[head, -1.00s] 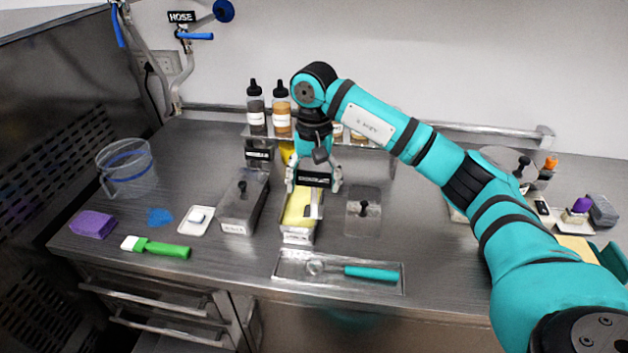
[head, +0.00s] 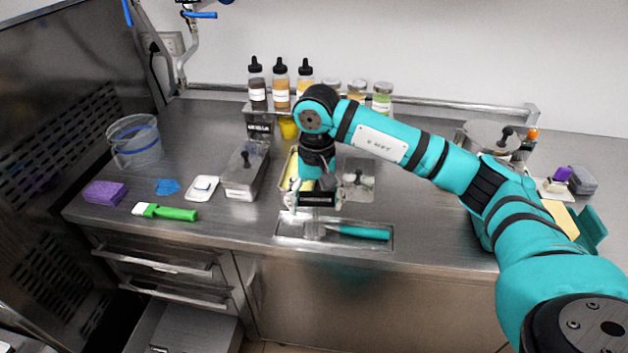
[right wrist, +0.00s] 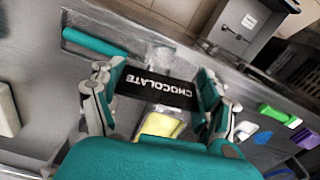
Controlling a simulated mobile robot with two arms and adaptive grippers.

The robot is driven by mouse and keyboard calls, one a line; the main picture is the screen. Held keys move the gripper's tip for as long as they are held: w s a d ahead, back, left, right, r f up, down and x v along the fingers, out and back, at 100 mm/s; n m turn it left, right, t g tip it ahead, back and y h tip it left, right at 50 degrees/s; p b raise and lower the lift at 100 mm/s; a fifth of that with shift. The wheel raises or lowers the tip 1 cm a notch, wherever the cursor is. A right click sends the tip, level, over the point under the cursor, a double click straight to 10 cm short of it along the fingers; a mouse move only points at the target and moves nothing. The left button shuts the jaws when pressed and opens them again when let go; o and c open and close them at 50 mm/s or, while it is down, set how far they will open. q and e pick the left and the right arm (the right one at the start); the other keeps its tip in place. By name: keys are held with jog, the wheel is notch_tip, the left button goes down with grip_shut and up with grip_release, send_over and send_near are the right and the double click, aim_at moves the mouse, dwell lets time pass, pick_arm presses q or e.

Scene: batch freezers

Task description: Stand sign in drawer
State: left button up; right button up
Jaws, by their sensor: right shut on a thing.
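A black sign with white letters reading CHOCOLATE (head: 317,199) is held in my right gripper (head: 314,203). The gripper is shut on it, with one finger at each end. In the right wrist view the sign (right wrist: 157,88) faces the camera between the fingers. The gripper is above the counter's front part, over the shallow tray with the teal-handled scoop. An open drawer (head: 190,327) is pulled out low at the left, below two closed drawer fronts, and partly cut off. My left gripper is not in view.
A second black sign (head: 258,129) stands by the bottle shelf. A lidded metal pan (head: 243,172), a purple sponge (head: 104,192), a green-handled brush (head: 165,212) and a clear jug (head: 134,142) are on the counter's left. The counter's front edge lies between gripper and drawer.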

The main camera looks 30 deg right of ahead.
jog(key=s+a+f+n, duration=0.3)
jog(key=s+f, duration=0.5)
jog(key=s, duration=0.1)
jog(key=s+a+f+n, duration=0.3)
jog(key=s+a+f, duration=0.1)
jog(key=s+f, duration=0.3)
jog(key=s, duration=0.2)
jog(key=shift+s+f, duration=0.3)
jog(key=shift+f, duration=0.1)
jog(key=shift+s+a, duration=0.1)
jog(key=shift+a, duration=0.05)
